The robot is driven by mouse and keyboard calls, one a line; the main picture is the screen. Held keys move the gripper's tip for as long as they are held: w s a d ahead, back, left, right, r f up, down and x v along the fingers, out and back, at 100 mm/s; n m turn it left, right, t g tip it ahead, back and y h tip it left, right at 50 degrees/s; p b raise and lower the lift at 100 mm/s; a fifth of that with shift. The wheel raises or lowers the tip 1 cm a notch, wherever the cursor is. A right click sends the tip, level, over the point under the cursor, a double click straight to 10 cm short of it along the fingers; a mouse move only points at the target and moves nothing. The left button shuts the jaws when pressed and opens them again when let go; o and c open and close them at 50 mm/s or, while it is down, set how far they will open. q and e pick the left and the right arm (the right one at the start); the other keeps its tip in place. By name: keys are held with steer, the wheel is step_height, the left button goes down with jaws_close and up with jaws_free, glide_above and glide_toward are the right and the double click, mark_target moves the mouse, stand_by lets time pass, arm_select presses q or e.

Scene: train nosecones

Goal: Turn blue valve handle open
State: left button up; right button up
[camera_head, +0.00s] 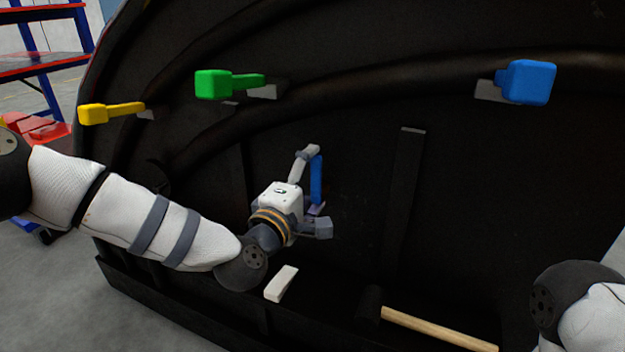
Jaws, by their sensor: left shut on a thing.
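A slim blue handle (317,179), which looks like the blue valve handle, stands roughly upright against the dark inner wall of the nosecone. A small purplish piece shows at its lower end. My left gripper (317,187) reaches in from the left and is shut on this blue handle, one finger at its upper end and one lower down. The gripper's body hides part of the contact. My right arm shows only at the lower right edge; its gripper is out of view.
A yellow handle (111,112), a green handle (228,84) and a larger blue block handle (530,82) are mounted higher on the nosecone wall. A white block (281,284) and a wooden-handled hammer (440,329) lie below. Red-and-blue shelving (45,62) stands at the far left.

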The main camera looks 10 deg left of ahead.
arm_select(q)
steer(key=shift+d+r, duration=0.1)
steer(key=shift+r, duration=0.15)
steer(key=o, duration=1.6)
steer(key=shift+f, duration=0.15)
steer(key=shift+s, duration=0.15)
steer(key=v, duration=1.1)
steer(key=shift+s, duration=0.35)
